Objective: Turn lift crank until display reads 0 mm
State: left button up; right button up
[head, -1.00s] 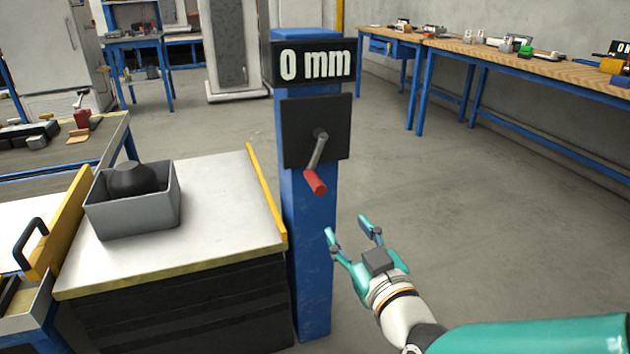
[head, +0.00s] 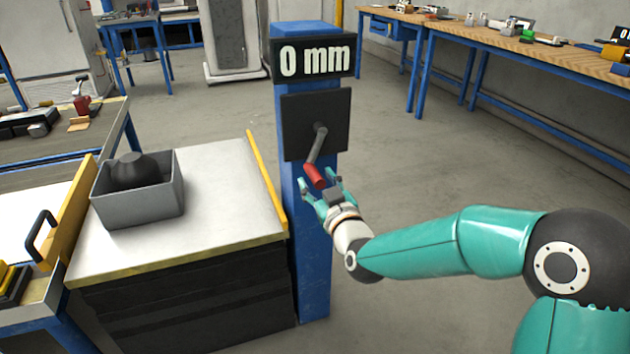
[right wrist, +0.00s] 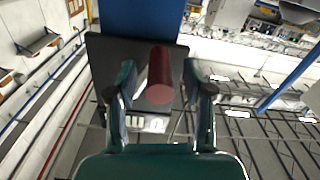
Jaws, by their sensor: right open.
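The lift crank (head: 317,146) is a grey arm on a black plate (head: 300,112) on a blue post (head: 313,240). Its red handle (head: 314,176) hangs down and slightly left of the hub. The display (head: 314,61) above reads 0 mm. My right gripper (head: 322,184) is open at the red handle, with a finger on each side of it. In the right wrist view the red handle (right wrist: 160,76) stands between the two open fingers (right wrist: 159,88), with gaps visible on both sides. My left gripper is not in view.
A white-topped bench (head: 205,200) with a yellow edge stands close left of the post, bearing a grey bin (head: 140,205) with a dark object. A long wooden workbench (head: 480,52) runs along the back right. The floor right of the post is clear.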

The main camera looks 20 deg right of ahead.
jog(key=shift+w, duration=0.65)
grip_shut()
jog(key=shift+a, duration=0.2)
jog(key=shift+d, duration=0.1)
